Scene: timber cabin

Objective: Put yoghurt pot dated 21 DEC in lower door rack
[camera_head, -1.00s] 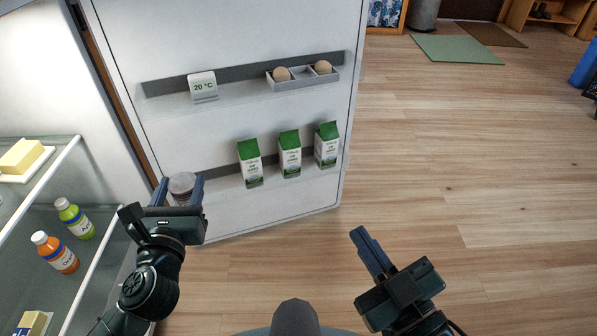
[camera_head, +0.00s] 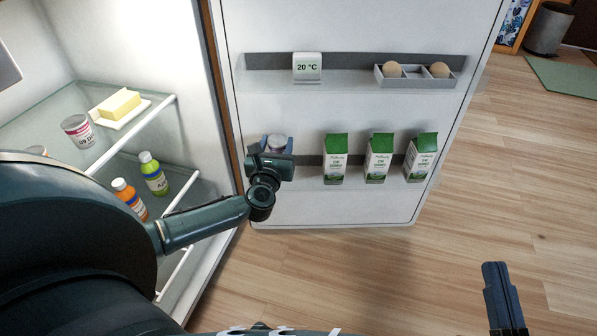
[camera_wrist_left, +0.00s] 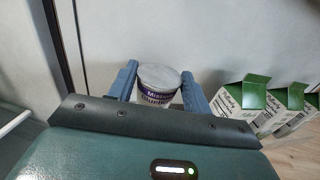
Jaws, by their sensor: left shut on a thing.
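My left gripper (camera_head: 272,146) is shut on a yoghurt pot (camera_head: 277,142) with a pale lid, at the left end of the lower door rack (camera_head: 305,187). In the left wrist view the pot (camera_wrist_left: 157,84) stands upright between the two blue fingers, its white and purple label partly showing. No date can be read on it. I cannot tell whether its base touches the rack. My right gripper (camera_head: 497,277) shows at the lower right, over the floor; only part of it is in view, and its opening is unclear.
Several green-topped cartons (camera_head: 378,158) stand in the lower rack to the right of the pot. The upper rack holds a 20 °C display (camera_head: 307,68) and an egg tray (camera_head: 415,81). Another pot (camera_head: 77,130), butter (camera_head: 119,105) and bottles (camera_head: 153,174) are on the fridge shelves at left.

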